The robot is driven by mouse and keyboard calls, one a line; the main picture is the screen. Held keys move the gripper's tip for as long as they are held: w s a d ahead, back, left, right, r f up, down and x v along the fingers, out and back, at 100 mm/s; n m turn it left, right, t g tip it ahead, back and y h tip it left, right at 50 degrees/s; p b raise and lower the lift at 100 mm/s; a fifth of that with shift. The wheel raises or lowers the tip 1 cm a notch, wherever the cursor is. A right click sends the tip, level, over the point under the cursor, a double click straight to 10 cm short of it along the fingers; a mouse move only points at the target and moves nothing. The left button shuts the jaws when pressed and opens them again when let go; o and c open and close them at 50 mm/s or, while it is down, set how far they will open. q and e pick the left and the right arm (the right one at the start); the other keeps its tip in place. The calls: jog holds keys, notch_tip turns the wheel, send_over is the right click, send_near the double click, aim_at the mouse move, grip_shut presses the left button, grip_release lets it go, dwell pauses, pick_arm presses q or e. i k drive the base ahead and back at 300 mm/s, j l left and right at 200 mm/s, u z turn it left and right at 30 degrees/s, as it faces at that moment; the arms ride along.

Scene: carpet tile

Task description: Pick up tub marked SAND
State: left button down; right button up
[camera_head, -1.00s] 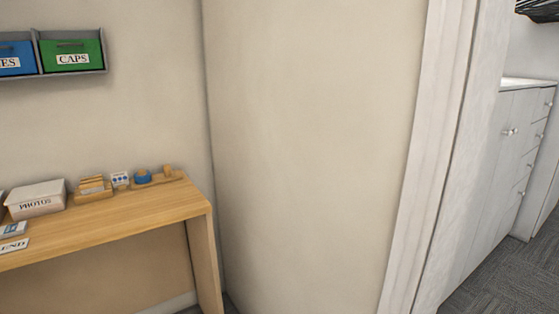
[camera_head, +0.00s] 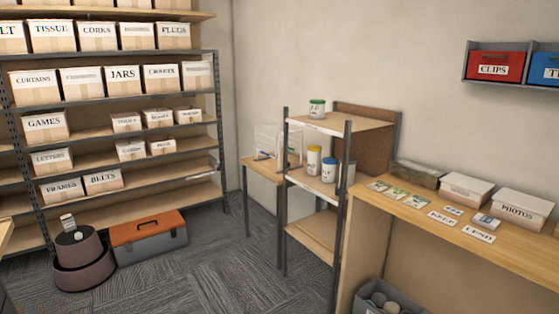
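No label reading SAND can be made out in the head view. A small shelf rack (camera_head: 301,185) holds several tubs whose labels are too small to read. Neither of my grippers shows.
Tall shelving with labelled boxes (camera_head: 44,126) lines the left wall. An orange-lidded toolbox (camera_head: 149,238) and a brown stepped stool (camera_head: 82,262) stand on the floor before it. A wooden desk (camera_head: 500,252) is at right. Carpet (camera_head: 225,265) is clear in the middle.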

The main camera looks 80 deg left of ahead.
aim_at(313, 155)
jog(key=u, duration=2.3)
jog(key=i+j+z, duration=0.1)
jog(key=z, duration=0.8)
jog(key=i+j+z, duration=0.35)
jog(key=j, duration=0.2)
jog(key=i+j+z, duration=0.15)
jog(key=j, duration=0.2)
jog(key=i+j+z, duration=0.2)
jog(key=j+z, duration=0.15)
jog(key=j, duration=0.3)
jog(key=i, duration=0.05)
